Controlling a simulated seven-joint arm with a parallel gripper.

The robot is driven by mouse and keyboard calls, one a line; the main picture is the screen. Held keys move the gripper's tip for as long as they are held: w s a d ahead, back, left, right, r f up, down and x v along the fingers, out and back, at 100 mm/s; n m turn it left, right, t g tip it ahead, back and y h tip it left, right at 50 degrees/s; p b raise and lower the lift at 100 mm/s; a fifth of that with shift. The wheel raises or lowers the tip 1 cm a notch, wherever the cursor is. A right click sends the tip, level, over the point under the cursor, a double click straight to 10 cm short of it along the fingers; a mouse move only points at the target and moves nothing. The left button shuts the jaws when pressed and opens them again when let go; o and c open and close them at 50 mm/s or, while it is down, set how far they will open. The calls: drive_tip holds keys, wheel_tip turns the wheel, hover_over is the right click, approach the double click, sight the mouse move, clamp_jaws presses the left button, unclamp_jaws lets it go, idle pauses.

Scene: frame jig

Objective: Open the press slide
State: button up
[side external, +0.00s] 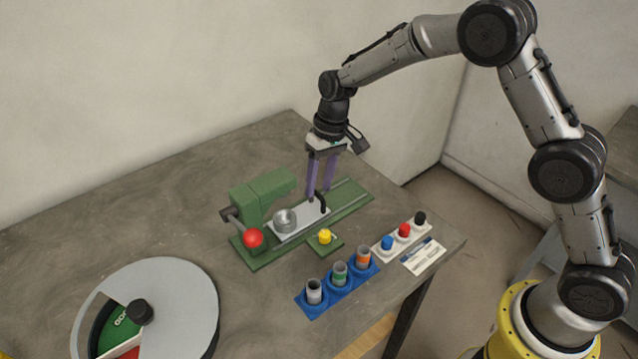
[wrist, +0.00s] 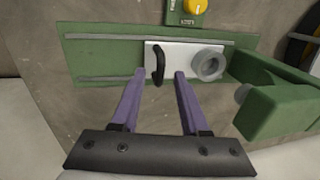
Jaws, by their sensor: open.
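The press is green, with a base plate (side external: 352,198) carrying rails and a press head (side external: 268,190) at its left end in the side view. The silver slide plate (side external: 308,215) lies between the rails and carries a grey ring-shaped holder (side external: 285,220) and a black handle (side external: 322,202). In the wrist view the slide (wrist: 178,52), the handle (wrist: 158,64) and the ring (wrist: 206,65) show clear of the press head (wrist: 285,105). My gripper (side external: 320,195) has purple fingers pointing down at the handle. In the wrist view the fingers (wrist: 159,74) are apart, with the handle between their tips.
A red ball knob (side external: 253,238) is on the press's left. A yellow knob (side external: 325,236) sits in front. A blue rack (side external: 338,287) with several cups, a white tray (side external: 386,247) with coloured caps, and a round dial (side external: 185,300) stand nearby. The table's back left is clear.

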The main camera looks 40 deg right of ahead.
drive_tip(key=shift+a+f, duration=0.1)
drive_tip(key=shift+f, duration=0.2)
clamp_jaws()
idle(1.3)
